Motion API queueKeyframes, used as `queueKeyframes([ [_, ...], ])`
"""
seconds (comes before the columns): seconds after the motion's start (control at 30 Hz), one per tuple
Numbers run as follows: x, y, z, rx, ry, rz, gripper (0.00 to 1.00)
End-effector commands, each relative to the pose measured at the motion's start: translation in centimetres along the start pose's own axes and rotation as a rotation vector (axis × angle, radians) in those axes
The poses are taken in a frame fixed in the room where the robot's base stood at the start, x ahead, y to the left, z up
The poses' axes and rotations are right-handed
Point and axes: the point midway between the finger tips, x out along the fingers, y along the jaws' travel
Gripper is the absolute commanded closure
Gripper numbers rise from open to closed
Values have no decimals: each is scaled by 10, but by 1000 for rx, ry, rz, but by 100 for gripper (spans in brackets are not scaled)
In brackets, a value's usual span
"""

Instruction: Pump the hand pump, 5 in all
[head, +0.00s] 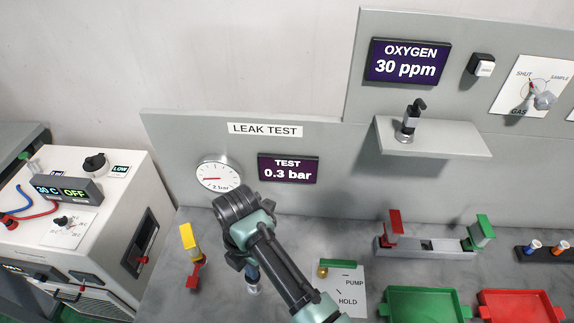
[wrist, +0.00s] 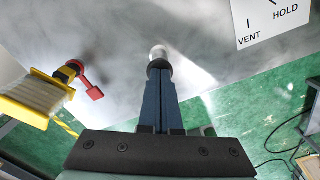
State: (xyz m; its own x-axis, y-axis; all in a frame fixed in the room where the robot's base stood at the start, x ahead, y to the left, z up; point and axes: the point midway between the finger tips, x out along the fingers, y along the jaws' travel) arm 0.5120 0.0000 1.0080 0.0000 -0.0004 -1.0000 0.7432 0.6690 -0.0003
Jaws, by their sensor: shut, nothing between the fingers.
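My gripper (head: 250,268) points down over the bench at the leak test panel, its two blue fingers closed together. In the wrist view the closed fingers (wrist: 158,105) reach a dark round piece with a pale metal end (wrist: 158,52) beyond it. This appears to be the hand pump; its metal part (head: 254,289) shows just below the fingers in the head view. The fingers hide most of it, and I cannot tell whether they touch it. The test display (head: 289,169) reads 0.3 bar, beside a round gauge (head: 217,177) with a red needle.
A yellow block with a red lever (head: 190,243) stands left of my gripper. To the right is a PUMP/HOLD/VENT plate (head: 345,290) with a brass and green knob (head: 322,269). Green (head: 425,304) and red (head: 519,307) trays lie farther right.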

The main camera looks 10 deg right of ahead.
Motion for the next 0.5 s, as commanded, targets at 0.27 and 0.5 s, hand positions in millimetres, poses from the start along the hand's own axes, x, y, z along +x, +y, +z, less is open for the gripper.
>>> queueKeyframes([
  [0.27,-19,0,-1,-1,3,-2,100],
  [0.5,-34,0,-1,-1,1,0,100],
])
